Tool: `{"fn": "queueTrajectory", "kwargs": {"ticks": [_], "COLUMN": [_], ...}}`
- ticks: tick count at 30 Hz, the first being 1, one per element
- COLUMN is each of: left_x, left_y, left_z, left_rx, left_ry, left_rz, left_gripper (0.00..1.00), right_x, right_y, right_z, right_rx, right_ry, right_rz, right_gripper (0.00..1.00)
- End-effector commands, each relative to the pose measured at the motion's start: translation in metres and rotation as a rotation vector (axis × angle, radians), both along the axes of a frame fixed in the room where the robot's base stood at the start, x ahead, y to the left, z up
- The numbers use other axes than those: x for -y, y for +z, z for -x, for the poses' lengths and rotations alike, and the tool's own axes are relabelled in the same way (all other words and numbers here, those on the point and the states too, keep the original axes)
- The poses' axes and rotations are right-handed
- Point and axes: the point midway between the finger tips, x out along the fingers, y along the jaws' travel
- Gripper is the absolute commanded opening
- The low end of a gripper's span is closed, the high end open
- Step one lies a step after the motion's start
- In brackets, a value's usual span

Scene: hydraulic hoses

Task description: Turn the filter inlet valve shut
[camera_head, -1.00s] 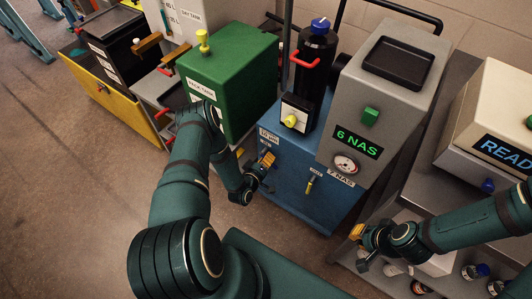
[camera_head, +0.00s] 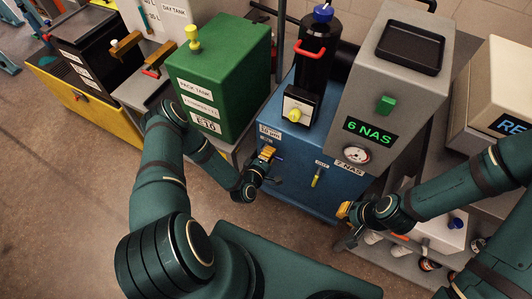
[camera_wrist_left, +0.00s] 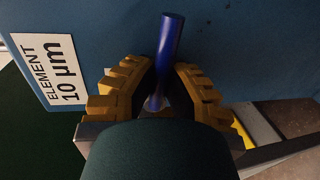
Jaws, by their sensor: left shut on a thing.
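The blue filter cart (camera_head: 290,180) stands in the middle of the head view. In the left wrist view a blue lever handle (camera_wrist_left: 170,45) sticks up beside the cart's "ELEMENT 10 µm" label (camera_wrist_left: 48,72). My left gripper (camera_head: 266,154) is at the cart's front face. Its yellow-padded fingers (camera_wrist_left: 160,92) are shut on the lower part of the blue handle; the handle's upper end stands free. The handle's pivot is hidden. My right gripper (camera_head: 346,217) is low beside the cart's right side, apart from the yellow lever (camera_head: 316,178); its finger opening is unclear.
A green pack tank (camera_head: 225,80) stands left of the cart. A grey unit reading "6 NAS" (camera_head: 400,85) with a gauge (camera_head: 356,154) stands right. A black filter housing (camera_head: 315,60) rises behind. A shelf with bottles is beyond my right gripper. Floor at left is clear.

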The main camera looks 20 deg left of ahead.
Motion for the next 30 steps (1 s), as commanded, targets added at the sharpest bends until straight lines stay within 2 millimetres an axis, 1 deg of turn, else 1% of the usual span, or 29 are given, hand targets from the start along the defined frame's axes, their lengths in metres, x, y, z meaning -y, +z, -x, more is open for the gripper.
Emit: {"fn": "queueTrajectory", "kwargs": {"ticks": [4, 16, 17, 18, 19, 20, 30], "left_x": [0.0031, 0.0038, 0.0039, 0.0039, 0.0038, 0.0037, 0.0027], "left_y": [-0.0013, -0.0009, -0.0009, -0.0008, -0.0007, -0.0007, 0.0002], "left_z": [0.0021, 0.0021, 0.002, 0.0019, 0.0018, 0.0016, 0.003], "left_rx": [-0.007, -0.007, -0.007, -0.007, -0.007, -0.006, -0.003], "left_ry": [-0.002, -0.002, -0.002, -0.002, -0.001, -0.001, -0.001], "left_rz": [0.017, 0.02, 0.02, 0.02, 0.02, 0.019, 0.017], "left_gripper": [0.0, 0.0, 0.18, 0.32, 0.43, 0.44, 0.44], "right_x": [0.0002, 0.0001, 0.0001, 0.0001, 0.0001, 0.0001, 0.0], "right_y": [-0.0008, -0.0007, -0.0007, -0.0007, -0.0007, -0.0007, -0.0007], "right_z": [-0.0003, -0.0003, -0.0003, -0.0003, -0.0003, -0.0003, -0.0003], "right_rx": [0.001, 0.001, 0.001, 0.001, 0.001, 0.001, 0.001], "right_ry": [0.0, 0.0, 0.0, 0.0, 0.0, 0.0, 0.0], "right_rz": [0.0, 0.0, 0.0, 0.0, 0.0, 0.0, 0.0], "right_gripper": [0.0, 0.0, 0.0, 0.0, 0.0, 0.0, 0.0]}}
